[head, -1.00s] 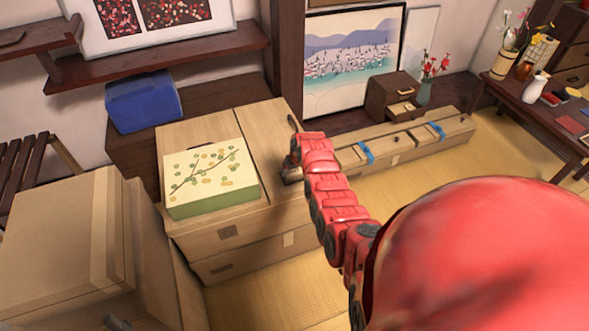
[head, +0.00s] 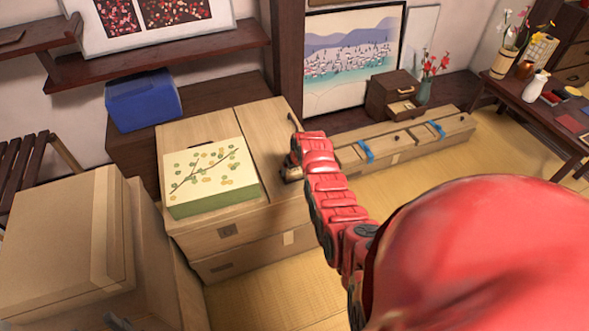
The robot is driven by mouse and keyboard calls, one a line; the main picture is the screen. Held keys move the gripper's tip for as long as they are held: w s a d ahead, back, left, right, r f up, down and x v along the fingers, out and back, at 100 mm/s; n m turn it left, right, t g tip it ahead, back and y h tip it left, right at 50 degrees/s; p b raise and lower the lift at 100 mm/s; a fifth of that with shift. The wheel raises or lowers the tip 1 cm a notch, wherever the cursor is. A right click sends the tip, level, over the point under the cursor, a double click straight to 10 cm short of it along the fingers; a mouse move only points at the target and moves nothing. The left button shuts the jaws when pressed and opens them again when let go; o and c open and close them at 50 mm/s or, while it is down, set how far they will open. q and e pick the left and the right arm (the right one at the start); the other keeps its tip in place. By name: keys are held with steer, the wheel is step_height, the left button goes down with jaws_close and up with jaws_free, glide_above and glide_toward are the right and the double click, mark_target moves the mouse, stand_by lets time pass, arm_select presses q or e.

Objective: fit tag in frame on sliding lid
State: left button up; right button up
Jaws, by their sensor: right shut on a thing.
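A pale wooden chest (head: 268,140) stands in the middle, its flat top split by a seam; I cannot tell for certain which panel is the sliding lid. My right gripper (head: 291,173) is at the right edge of the chest top, low and close to the wood. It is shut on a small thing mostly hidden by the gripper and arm. I cannot make out whether that is the tag, or whether it touches the lid. The frame for the tag is not clearly seen.
A green box with a leaf-patterned top (head: 210,176) sits on the chest's left part. A blue case (head: 145,100) is on the dark shelf behind. A long wooden box with blue bands (head: 410,140) lies to the right. Tatami is clear at right.

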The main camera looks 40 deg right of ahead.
steer(key=shift+d+f, duration=0.1)
steer(key=shift+f, duration=0.25)
stand_by(0.3)
steer(key=o, duration=1.1)
steer(key=v, duration=1.7)
steer(key=shift+s+r+p, duration=0.15)
steer(key=shift+s+p, duration=0.1)
steer(key=shift+p, duration=0.05)
steer(key=shift+w, duration=0.1)
